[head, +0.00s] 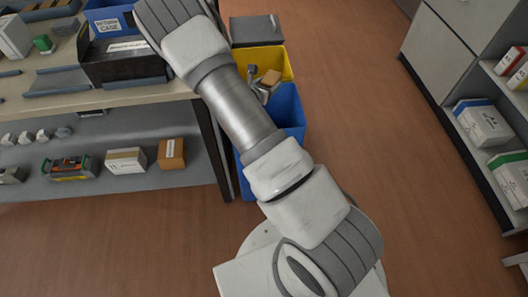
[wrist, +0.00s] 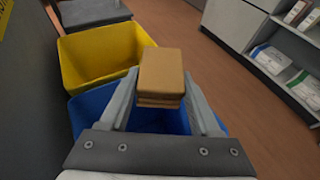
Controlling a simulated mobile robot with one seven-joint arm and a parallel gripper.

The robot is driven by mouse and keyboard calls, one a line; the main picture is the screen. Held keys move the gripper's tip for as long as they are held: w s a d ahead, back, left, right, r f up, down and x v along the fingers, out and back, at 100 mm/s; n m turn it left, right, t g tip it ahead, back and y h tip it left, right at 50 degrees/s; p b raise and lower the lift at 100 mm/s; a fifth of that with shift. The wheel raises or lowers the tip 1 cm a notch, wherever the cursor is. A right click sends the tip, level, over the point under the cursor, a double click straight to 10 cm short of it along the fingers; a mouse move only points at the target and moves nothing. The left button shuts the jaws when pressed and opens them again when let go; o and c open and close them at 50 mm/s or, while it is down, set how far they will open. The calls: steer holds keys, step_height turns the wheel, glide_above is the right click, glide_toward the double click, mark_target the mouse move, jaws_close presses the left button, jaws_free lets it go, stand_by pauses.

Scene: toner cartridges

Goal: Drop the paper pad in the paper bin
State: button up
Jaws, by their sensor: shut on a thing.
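My gripper (wrist: 160,92) is shut on the paper pad (wrist: 162,72), a tan-brown block with layered edges, in the wrist view. The pad also shows in the head view (head: 271,78), held near the yellow bin. A blue bin (wrist: 90,108) lies below the gripper and pad in the wrist view; in the head view it (head: 290,108) is partly hidden by my arm. A yellow bin (wrist: 100,52) stands just beyond the blue one. I cannot tell from a label which bin is for paper.
A grey bin (head: 257,30) stands beyond the yellow one. A workbench (head: 130,97) with trays, a blue return case (head: 110,18) and shelf boxes is at left. Shelves (head: 480,120) with boxed goods are at right. The wooden floor between is clear.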

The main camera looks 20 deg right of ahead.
step_height(320, 180, down, 6)
steer(key=b, duration=0.4)
steer(key=o, duration=1.4)
steer(key=shift+c, duration=0.2)
steer(key=p+v, duration=0.3)
steer(key=v, duration=1.4)
steer(key=shift+a+p, duration=0.2)
steer(key=shift+p, duration=0.15)
steer(key=shift+s, duration=0.1)
